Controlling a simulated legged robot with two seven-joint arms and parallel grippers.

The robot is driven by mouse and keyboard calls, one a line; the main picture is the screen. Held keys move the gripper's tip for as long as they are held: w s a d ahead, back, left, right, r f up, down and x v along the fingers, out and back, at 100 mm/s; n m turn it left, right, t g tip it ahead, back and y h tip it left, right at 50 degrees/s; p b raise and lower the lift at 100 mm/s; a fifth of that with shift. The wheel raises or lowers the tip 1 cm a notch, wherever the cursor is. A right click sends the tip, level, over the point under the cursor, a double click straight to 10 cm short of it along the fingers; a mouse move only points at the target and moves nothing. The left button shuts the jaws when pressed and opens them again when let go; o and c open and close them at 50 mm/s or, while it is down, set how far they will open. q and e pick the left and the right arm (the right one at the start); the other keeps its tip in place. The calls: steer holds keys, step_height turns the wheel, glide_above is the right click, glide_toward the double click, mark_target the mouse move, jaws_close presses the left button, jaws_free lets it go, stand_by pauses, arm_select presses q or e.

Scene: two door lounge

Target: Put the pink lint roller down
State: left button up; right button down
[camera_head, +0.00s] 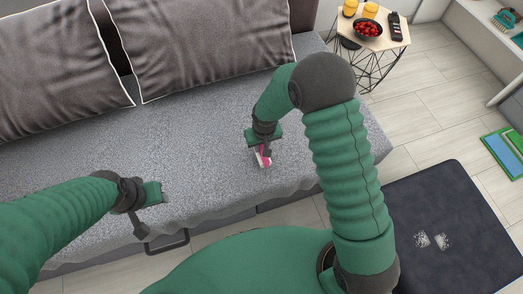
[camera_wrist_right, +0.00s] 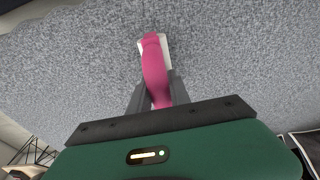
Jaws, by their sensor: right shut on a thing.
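The pink lint roller (camera_head: 262,158) is at my right gripper (camera_head: 264,148), over the grey sofa seat (camera_head: 215,120). In the right wrist view the roller's pink handle (camera_wrist_right: 154,70) lies between the two dark fingers (camera_wrist_right: 158,92), which are shut on it. A white part of the roller shows at its far end. The roller is at or very close to the seat fabric; I cannot tell whether it touches. My left gripper (camera_head: 150,208) is over the seat's front edge at the left, and its fingers are too unclear to judge.
Two grey cushions (camera_head: 200,40) lean along the sofa back. A small side table (camera_head: 388,38) with a red-filled bowl (camera_head: 367,28), orange drinks and a dark remote (camera_head: 395,26) stands at the upper right. The seat around the roller is clear.

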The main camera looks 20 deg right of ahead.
step_height(320, 180, down, 3)
steer(key=shift+b, duration=0.55)
steer(key=shift+r, duration=0.15)
steer(key=c, duration=1.2)
jaws_free()
steer(key=shift+s, duration=0.1)
